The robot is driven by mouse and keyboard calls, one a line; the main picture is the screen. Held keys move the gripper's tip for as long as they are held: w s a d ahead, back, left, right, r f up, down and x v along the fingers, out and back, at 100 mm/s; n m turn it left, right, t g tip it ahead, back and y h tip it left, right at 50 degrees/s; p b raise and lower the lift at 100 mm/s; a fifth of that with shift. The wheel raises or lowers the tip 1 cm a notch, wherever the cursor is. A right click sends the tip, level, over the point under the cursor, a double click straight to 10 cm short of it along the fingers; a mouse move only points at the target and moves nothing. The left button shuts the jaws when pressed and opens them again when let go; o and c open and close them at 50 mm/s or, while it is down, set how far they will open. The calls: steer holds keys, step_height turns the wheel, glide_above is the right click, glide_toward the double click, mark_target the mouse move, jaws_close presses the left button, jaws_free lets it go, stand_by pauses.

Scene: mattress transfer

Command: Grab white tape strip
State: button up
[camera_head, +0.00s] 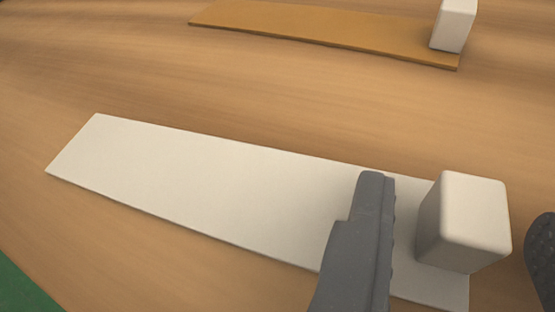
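The white tape strip (215,185) lies flat across the middle of the camera_head view, running from upper left to lower right. A white block (462,222) stands on its right end. My gripper (460,196) is open. One dark finger is seen left of the block, in front of the strip, and hides part of it. The other finger shows only partly at the right edge of the picture. The block appears between the two fingers with a gap on each side. I cannot tell the height of the fingertips above the strip.
The wooden table (150,80) is bare between the strips. Farther back lies an orange-brown strip (310,25) with another white block (454,25) on its right end. A green surface (25,290) shows past the table edge at the lower left.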

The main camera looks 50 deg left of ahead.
jaws_close()
steer(key=shift+r, duration=0.15)
